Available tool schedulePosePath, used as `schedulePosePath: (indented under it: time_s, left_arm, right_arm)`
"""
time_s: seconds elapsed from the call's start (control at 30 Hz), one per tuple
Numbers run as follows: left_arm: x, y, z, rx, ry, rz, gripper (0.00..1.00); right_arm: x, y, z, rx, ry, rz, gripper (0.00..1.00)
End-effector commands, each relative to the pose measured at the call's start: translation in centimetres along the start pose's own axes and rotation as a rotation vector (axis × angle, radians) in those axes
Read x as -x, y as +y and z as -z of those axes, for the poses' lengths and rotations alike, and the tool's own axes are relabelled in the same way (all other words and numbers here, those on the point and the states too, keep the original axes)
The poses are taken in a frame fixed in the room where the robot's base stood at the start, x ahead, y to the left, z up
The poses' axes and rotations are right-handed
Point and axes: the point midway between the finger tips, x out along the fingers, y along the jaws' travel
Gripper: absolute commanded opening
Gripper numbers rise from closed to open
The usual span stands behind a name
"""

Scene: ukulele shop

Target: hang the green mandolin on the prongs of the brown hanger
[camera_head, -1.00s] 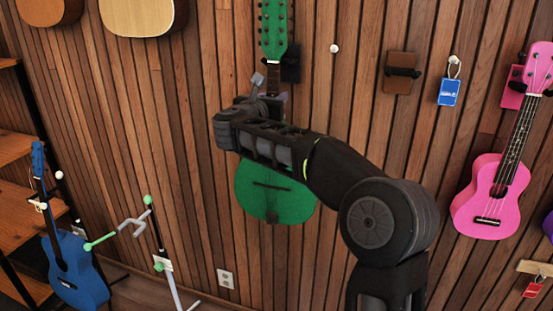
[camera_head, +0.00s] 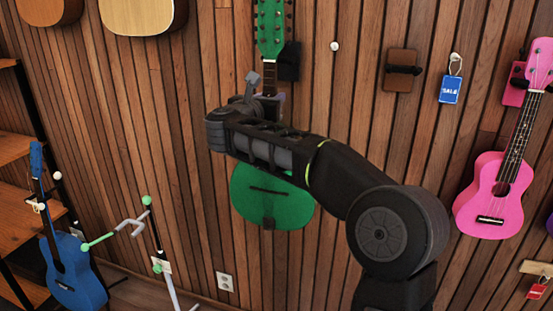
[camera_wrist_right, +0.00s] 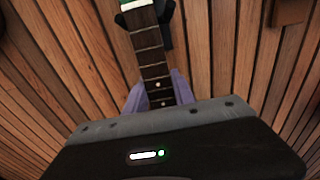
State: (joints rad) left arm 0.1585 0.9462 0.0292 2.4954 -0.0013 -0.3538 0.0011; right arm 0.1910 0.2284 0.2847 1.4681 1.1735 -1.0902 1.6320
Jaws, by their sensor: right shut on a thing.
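The green mandolin (camera_head: 268,203) is upright in front of the wooden wall, its headstock at the top of the head view. My right gripper (camera_head: 266,100) is shut on its neck, just below the headstock. The fretted neck (camera_wrist_right: 152,60) shows between the fingers in the right wrist view. My right arm hides the upper body and lower neck. The brown hanger (camera_head: 401,70), a brown plate with dark prongs, is on the wall to the right of the mandolin and is empty. My left gripper is not in view.
A black hanger (camera_head: 289,62) is on the wall behind the mandolin's neck, partly hidden. A white knob (camera_head: 335,46) and a blue sale tag (camera_head: 450,89) flank the brown hanger. A pink ukulele (camera_head: 492,195) hangs at right. A blue guitar (camera_head: 72,270) and a stand (camera_head: 131,226) are at lower left.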

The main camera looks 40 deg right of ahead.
Motion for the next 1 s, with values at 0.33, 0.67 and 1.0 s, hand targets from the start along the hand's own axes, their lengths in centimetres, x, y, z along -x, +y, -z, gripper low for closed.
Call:
schedulePosePath:
  time_s: [0.33,0.67,1.0]
  left_arm:
    - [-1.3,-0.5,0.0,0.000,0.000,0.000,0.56]
    - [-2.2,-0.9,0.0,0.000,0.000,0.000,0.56]
    - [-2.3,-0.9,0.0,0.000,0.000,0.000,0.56]
  right_arm:
    - [1.7,0.0,-0.2,-0.004,-0.007,-0.001,0.00]
    - [3.2,0.0,-0.1,-0.004,-0.006,-0.002,0.00]
    - [3.5,-0.1,-0.2,-0.003,-0.006,0.000,0.00]
